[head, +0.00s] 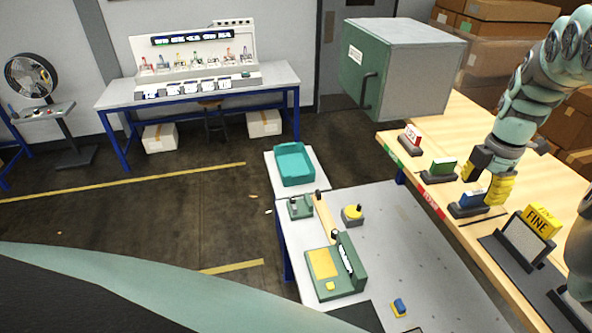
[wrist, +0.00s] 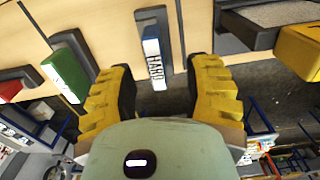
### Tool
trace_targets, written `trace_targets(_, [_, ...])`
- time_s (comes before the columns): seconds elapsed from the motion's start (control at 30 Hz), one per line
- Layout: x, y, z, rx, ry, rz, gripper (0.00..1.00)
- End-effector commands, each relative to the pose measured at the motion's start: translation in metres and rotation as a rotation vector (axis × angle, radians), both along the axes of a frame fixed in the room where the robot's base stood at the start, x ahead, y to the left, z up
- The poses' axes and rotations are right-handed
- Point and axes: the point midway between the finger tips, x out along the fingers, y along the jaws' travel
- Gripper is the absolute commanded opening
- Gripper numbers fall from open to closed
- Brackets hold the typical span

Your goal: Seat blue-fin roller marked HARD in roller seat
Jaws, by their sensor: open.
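The blue-fin roller (wrist: 153,58) shows a white label reading HARD in the wrist view. It rests in a dark holder (wrist: 160,20) on the wooden bench and also shows in the head view (head: 472,199). My gripper (head: 485,181) is open above the bench, close to the blue roller. In the wrist view its yellow fingers (wrist: 162,88) stand wide apart, with the roller in the gap's line and nothing held. A green device (head: 335,270) with a yellow pad is on the grey table. I cannot tell which part is the roller seat.
A green-fin block (head: 441,167) and a red one (head: 412,137) stand in holders along the bench. A yellow FINE block (head: 540,221) is at the right. A teal tray (head: 294,164) and a green cabinet (head: 395,68) stand farther back.

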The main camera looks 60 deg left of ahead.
Motion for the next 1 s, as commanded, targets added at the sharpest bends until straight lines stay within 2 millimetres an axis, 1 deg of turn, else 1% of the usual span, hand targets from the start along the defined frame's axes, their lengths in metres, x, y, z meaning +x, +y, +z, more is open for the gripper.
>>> trace_targets(0.03, [-0.001, 0.003, -0.006, 0.0, 0.003, 0.006, 0.5])
trace_targets(0.07, [-0.001, 0.004, -0.005, 0.002, 0.006, 0.006, 0.5])
trace_targets(0.37, [0.001, 0.007, -0.025, 0.003, 0.007, 0.008, 0.5])
trace_targets(0.6, [0.002, 0.005, -0.037, 0.001, 0.004, 0.006, 0.5])
trace_targets(0.9, [0.002, 0.004, -0.04, -0.002, 0.001, 0.005, 0.5])
trace_targets(0.93, [0.002, 0.004, -0.04, -0.001, 0.002, 0.005, 0.56])
trace_targets(1.0, [0.002, 0.004, -0.04, -0.001, 0.002, 0.005, 0.48])
